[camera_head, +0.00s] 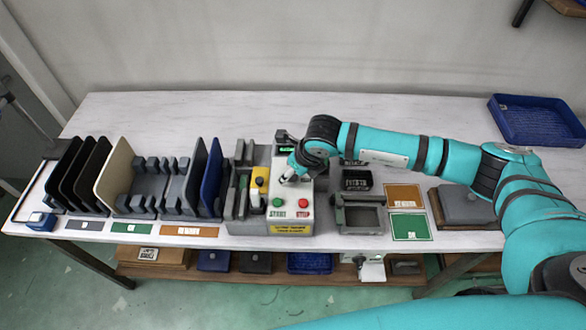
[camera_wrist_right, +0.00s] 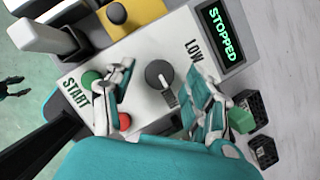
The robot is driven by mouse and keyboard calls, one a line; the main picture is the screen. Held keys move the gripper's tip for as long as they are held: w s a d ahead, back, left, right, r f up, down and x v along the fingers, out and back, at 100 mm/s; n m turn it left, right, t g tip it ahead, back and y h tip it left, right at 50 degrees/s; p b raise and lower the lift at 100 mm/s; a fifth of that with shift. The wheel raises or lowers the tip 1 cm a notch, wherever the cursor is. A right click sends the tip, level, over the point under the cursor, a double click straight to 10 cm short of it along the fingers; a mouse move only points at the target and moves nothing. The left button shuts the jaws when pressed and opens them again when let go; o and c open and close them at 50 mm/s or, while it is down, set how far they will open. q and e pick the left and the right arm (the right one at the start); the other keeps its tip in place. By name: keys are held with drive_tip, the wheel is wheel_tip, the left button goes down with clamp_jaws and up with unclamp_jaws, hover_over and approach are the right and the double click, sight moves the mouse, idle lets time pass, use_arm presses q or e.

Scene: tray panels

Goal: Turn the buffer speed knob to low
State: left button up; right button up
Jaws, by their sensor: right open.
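The dark grey round speed knob (camera_wrist_right: 157,73) sits on the white face of the control box (camera_head: 290,218). Its narrow pointer extends toward the lower right in the wrist view, while the LOW label (camera_wrist_right: 194,51) is to the knob's upper right. My right gripper (camera_head: 292,174) is over the box; in the wrist view its open fingers (camera_wrist_right: 159,70) stand on either side of the knob, with gaps visible. The head view hides the knob behind the gripper. The display (camera_wrist_right: 222,33) reads STOPPED. My left gripper is out of view.
The green START button (camera_head: 277,202) and red STOP button (camera_head: 303,202) are close to the gripper. A yellow part (camera_head: 260,178) stands left of it. A rack of upright panels (camera_head: 115,175) is farther left; a blue tray (camera_head: 535,118) lies at the back right.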

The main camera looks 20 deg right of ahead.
drive_tip(key=shift+a+f, duration=0.1)
drive_tip(key=shift+f, duration=0.2)
clamp_jaws()
drive_tip(key=shift+w+f+n+b, duration=0.15)
drive_tip(key=shift+n+b, duration=0.25)
drive_tip(key=shift+b, duration=0.4)
drive_tip(key=n+g+b, duration=0.1)
drive_tip(key=n+b, duration=0.3)
drive_tip(key=b, duration=0.1)
drive_tip(key=n+g+y+b, duration=0.1)
drive_tip(key=n+g+b, duration=0.1)
drive_tip(key=n+b, duration=0.3)
drive_tip(key=n+g+y+b, duration=0.1)
drive_tip(key=n+b, duration=0.3)
drive_tip(key=b, duration=0.3)
drive_tip(key=shift+w+n+g, duration=0.3)
drive_tip(key=shift+n, duration=0.1)
drive_tip(key=shift+r+n+g+b, duration=0.2)
drive_tip(key=shift+n+g+b, duration=0.4)
drive_tip(key=shift+n+b, duration=0.95)
drive_tip(key=shift+n, duration=0.25)
unclamp_jaws()
